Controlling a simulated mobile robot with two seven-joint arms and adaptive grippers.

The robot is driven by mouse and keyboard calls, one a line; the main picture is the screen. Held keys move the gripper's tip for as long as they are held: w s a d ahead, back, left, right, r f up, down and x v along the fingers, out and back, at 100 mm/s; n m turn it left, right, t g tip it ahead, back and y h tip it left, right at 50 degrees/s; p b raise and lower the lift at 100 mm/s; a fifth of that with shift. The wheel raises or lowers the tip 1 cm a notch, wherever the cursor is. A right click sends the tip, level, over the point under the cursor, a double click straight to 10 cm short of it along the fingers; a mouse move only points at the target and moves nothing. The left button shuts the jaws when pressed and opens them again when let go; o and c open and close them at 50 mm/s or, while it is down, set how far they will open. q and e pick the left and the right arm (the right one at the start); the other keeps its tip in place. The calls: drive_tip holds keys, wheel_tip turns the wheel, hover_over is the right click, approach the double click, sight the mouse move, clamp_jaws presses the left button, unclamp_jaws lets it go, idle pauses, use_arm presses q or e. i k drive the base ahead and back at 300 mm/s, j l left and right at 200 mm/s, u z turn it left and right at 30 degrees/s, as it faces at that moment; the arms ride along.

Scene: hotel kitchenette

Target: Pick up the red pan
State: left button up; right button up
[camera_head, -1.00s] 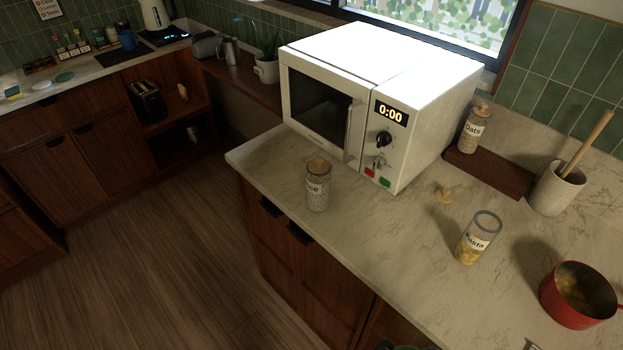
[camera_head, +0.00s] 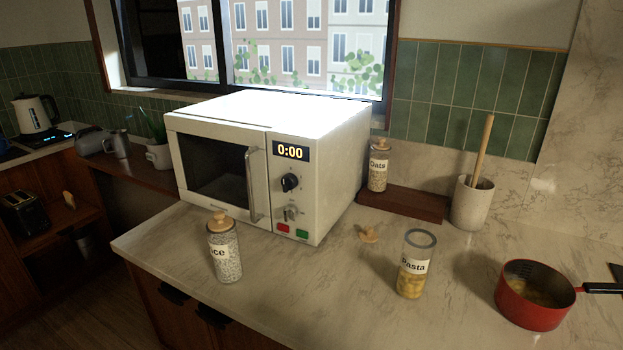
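The red pan (camera_head: 533,308) stands upright on the stone counter (camera_head: 330,296) at the right of the head view. It holds some yellowish food, and its black handle (camera_head: 602,288) points right, running out of the picture. Neither of my grippers shows in the view.
A pasta jar (camera_head: 414,268) without its lid stands left of the pan. Its wooden lid (camera_head: 368,234) seems to lie behind it. A rice jar (camera_head: 224,250), a white microwave (camera_head: 272,165), an oats jar (camera_head: 378,166) on a dark board (camera_head: 403,204) and a utensil crock (camera_head: 472,204) stand around.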

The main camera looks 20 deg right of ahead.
sight(532, 295)
drive_tip(key=z, duration=2.1)
